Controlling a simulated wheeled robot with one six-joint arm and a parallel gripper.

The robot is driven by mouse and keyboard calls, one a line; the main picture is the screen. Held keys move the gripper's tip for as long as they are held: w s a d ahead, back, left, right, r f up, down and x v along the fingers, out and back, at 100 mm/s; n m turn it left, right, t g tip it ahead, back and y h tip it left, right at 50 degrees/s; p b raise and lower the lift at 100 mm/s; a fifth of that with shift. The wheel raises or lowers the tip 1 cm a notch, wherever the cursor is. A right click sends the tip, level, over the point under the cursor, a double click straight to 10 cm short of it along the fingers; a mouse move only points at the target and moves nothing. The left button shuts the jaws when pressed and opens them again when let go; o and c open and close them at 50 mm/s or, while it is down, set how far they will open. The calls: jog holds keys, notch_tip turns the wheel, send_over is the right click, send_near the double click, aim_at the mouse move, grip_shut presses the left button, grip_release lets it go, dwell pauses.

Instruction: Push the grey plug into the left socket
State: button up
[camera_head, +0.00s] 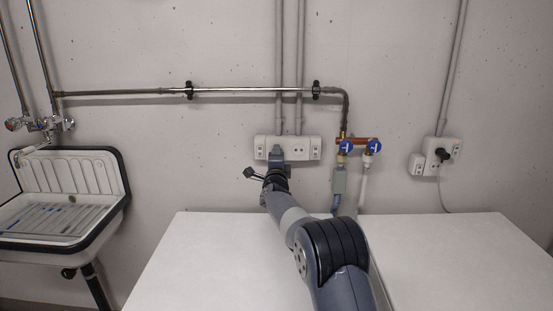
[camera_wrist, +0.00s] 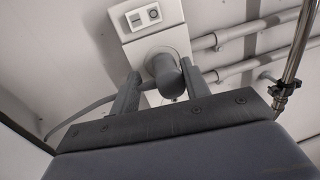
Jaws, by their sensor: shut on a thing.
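The grey plug (camera_wrist: 168,76) sits between the two fingers of my gripper (camera_wrist: 160,84) in the wrist view, with its round end toward the camera. Behind it is a round socket (camera_wrist: 152,52) on the white socket panel (camera_wrist: 133,45). In the head view my gripper (camera_head: 276,168) is at the wall, in front of the left part of the panel (camera_head: 307,148). The grey plug (camera_head: 276,153) covers the left socket there. Whether the plug is seated or a little out of the socket cannot be told.
Two blue-handled valves (camera_head: 347,146) and pipes are right of the panel. Farther right a black plug (camera_head: 442,154) is in another socket box (camera_head: 432,163). White frontloader tops (camera_head: 200,255) lie below my arm. A sink (camera_head: 65,200) is at the left.

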jog(key=shift+w+p, duration=0.3)
jog(key=shift+w, duration=0.15)
jog(key=o, duration=1.3)
jog(key=shift+o, duration=0.2)
jog(key=shift+s+f, duration=0.1)
jog(key=shift+s+f+b, duration=0.1)
jog(key=shift+s+b, duration=0.4)
jog(key=shift+s, duration=0.05)
jog(key=s+f+b, duration=0.1)
jog(key=s+b, duration=0.2)
jog(key=s, duration=0.6)
jog(key=shift+s, duration=0.2)
jog(key=shift+f, duration=0.1)
jog(key=shift+w+r+p, duration=0.25)
jog(key=shift+w+p, duration=0.4)
jog(key=shift+w, duration=1.15)
jog(key=shift+w+r+p, duration=0.3)
jog(key=shift+w+p, duration=0.4)
jog(key=shift+w, duration=1.1)
jog(key=shift+w+r+p, duration=0.25)
jog(key=shift+w+p, duration=0.4)
jog(key=shift+w, duration=1.15)
jog(key=shift+s, duration=0.1)
jog(key=shift+s+f, duration=0.1)
jog(key=shift+s, duration=0.05)
